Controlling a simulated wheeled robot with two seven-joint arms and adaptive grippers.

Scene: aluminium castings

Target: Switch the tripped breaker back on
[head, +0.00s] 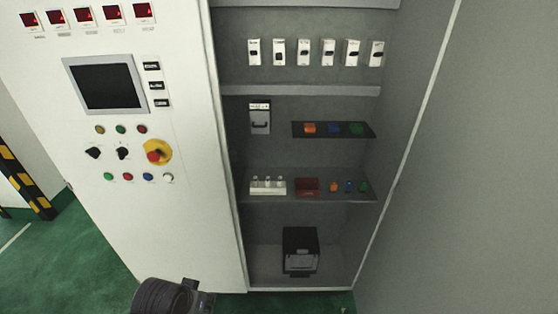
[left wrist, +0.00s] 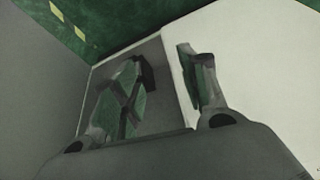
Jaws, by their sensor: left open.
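A row of several white breakers (head: 315,52) is mounted on the back wall of the open cabinet, near its top, in the head view. Each has a small dark toggle. The toggles are too small to tell surely which one is tripped. My left gripper (head: 190,298) is at the bottom edge of the head view, low in front of the cabinet and far below the breakers. In the left wrist view my left gripper (left wrist: 163,75) is open, with nothing seen between its fingers. My right gripper is not in view.
A white control panel (head: 190,230) with a screen (head: 104,83) and knobs stands left of the opening. Below the breakers are a shelf (head: 310,198) with small parts and a black box (head: 300,250). A grey panel (head: 460,180) bounds the right. Green floor (head: 70,260) shows lower left.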

